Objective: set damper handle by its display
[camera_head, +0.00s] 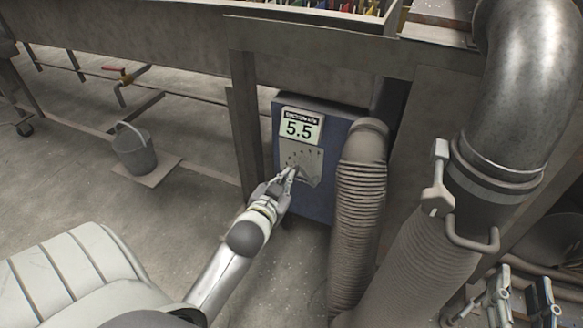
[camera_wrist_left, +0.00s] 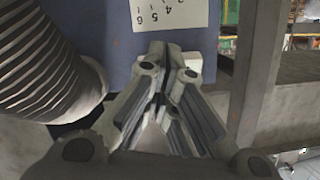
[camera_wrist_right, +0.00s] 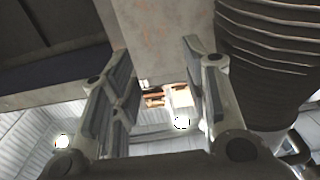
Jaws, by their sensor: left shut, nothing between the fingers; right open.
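The display (camera_head: 299,128) on the blue box (camera_head: 288,106) reads 5.5 under a suction label. Below it is a pale scale plate (camera_head: 313,163) with marks; its digits 4, 5 and 6 show upside down in the left wrist view (camera_wrist_left: 172,12). My left gripper (camera_head: 289,174) is shut and empty at the lower part of this plate. A small pale block (camera_wrist_left: 193,61) shows beside its fingertips; I cannot tell whether it is the damper handle or whether they touch. My right gripper (camera_head: 518,287) is open and empty at the lower right, below the large duct.
A ribbed hose (camera_head: 358,220) stands close to the right of the box. A large metal duct (camera_head: 525,85) with a grey lever (camera_head: 437,185) and a bar handle (camera_head: 472,238) is further right. A bench leg (camera_head: 246,125) is left of the box. A bucket (camera_head: 134,150) stands on the floor.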

